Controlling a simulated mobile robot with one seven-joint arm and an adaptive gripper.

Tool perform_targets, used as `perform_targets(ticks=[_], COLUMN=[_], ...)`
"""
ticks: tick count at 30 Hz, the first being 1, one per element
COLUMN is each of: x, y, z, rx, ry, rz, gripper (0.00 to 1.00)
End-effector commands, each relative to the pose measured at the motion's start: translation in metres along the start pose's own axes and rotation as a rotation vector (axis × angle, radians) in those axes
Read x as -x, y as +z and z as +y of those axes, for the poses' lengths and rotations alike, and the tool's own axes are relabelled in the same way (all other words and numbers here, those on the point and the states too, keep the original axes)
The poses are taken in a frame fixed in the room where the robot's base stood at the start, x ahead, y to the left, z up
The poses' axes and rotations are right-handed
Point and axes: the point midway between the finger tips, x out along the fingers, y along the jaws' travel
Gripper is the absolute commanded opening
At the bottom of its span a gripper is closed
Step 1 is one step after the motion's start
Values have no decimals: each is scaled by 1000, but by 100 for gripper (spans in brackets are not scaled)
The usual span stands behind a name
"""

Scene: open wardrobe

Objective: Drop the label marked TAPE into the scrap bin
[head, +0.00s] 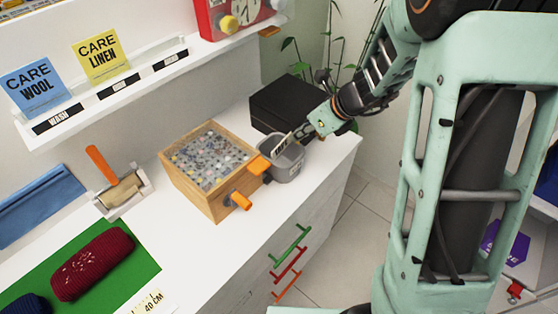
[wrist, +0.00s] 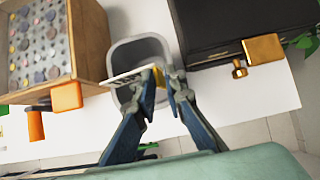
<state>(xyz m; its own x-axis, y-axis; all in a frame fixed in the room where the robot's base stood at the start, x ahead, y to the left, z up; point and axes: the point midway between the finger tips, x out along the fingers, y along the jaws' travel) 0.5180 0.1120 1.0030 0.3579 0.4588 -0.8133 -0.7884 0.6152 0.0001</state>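The white label marked TAPE (head: 281,147) is at the tips of my gripper (head: 293,138), above the mouth of the grey scrap bin (head: 286,170). In the wrist view the label (wrist: 128,79) sticks out to the left of my gripper (wrist: 168,77), tilted over the bin (wrist: 122,55). The fingers are close together and appear shut on the label's end; the exact contact is partly hidden.
A wooden box of buttons (head: 205,158) with orange handles stands left of the bin. A black case (head: 285,105) stands behind it. A lint roller (head: 118,183), red knitted item (head: 92,262) and shelf of care cards (head: 110,90) are further left. White counter is bare in front.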

Motion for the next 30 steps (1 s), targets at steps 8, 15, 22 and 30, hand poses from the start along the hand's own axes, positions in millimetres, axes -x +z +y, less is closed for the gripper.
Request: perform_targets(ticks=[8, 15, 22, 30], x=[0, 8, 46, 96], y=[0, 1, 2, 1], z=[0, 0, -1, -1], rx=[0, 1, 1, 1], ry=[0, -1, -4, -4], rz=[0, -2, -5, -3], gripper=[25, 25, 25, 25])
